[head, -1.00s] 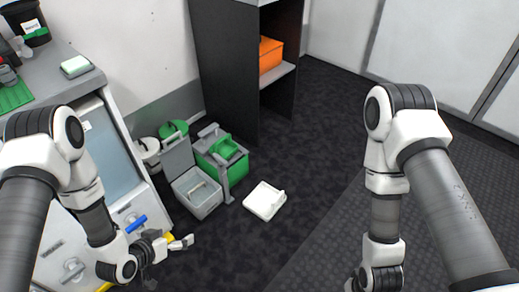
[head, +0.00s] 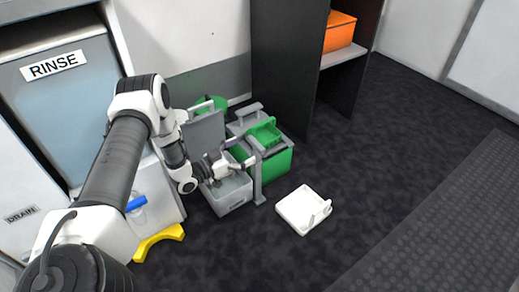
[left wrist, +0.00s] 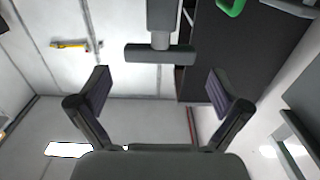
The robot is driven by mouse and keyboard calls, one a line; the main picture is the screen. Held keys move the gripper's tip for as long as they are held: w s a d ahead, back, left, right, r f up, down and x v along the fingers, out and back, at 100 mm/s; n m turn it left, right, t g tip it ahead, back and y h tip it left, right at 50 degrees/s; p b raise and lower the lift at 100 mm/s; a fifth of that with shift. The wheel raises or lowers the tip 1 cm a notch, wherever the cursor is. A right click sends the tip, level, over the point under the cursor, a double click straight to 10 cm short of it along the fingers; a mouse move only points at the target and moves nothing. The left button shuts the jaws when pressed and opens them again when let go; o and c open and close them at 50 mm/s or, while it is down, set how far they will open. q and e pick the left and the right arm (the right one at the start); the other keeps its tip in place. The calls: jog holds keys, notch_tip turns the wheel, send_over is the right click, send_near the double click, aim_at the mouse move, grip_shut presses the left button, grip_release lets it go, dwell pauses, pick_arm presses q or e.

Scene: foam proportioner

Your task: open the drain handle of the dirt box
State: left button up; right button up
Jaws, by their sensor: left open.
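My left gripper (head: 246,154) is open above the open grey box (head: 232,193), beside the grey upright post (head: 257,182) of the green container. In the left wrist view, my gripper (left wrist: 159,86) has its two fingers spread wide. A dark grey T-shaped handle (left wrist: 160,54) shows centred beyond the fingertips, apart from both fingers. I cannot tell which part it is in the head view. Nothing is held. The gripper hides part of the grey box. My right gripper is out of view.
The green container (head: 280,165) stands right of the grey box, with a white tray (head: 303,209) on the floor in front. A cabinet with a blue handle (head: 136,204) and a yellow piece (head: 160,241) is left. Floor to the right is clear.

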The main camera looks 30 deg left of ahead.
aim_at(254, 146)
pick_arm(q)
jog(key=b+x, duration=0.2)
jog(key=x, duration=0.2)
jog(key=shift+w+d+f, duration=0.15)
jog(key=shift+w+f, duration=0.05)
jog(key=shift+w, duration=0.1)
jog(key=shift+w+d+r, duration=0.1)
jog(key=shift+w+r, duration=0.1)
jog(key=shift+w, duration=0.1)
jog(key=c, duration=0.9)
